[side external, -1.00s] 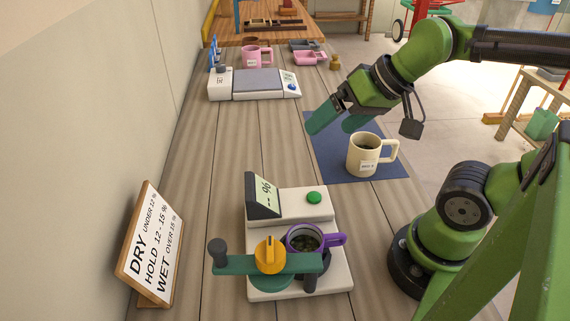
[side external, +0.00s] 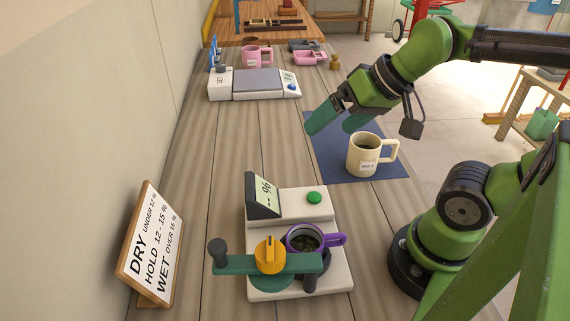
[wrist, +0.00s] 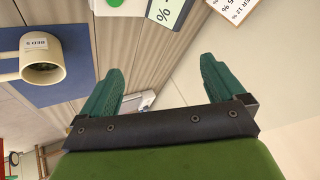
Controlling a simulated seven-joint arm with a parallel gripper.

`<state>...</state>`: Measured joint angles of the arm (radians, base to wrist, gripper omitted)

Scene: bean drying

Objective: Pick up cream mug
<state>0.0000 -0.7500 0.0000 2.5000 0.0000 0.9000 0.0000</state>
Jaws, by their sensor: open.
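The cream mug (side external: 363,156) stands upright on a dark blue mat (side external: 332,160), its handle toward the right and a small white label on its side. Dark contents show inside it. In the wrist view the mug (wrist: 44,56) is at the left, on the mat (wrist: 75,42), outside the space between the fingers. My gripper (side external: 332,122) is above the mat's left side, a little above and left of the mug in the side view. Its green fingers are apart and empty. The wrist view shows the open fingers (wrist: 160,78) with nothing between them.
A moisture meter (side external: 318,206) with a purple mug (side external: 301,233) in it stands at the front. A sign (side external: 150,245) leans at the left. A scale (side external: 257,84), a pink mug (side external: 258,58) and pink tray (side external: 310,58) are farther back. The table between meter and scale is clear.

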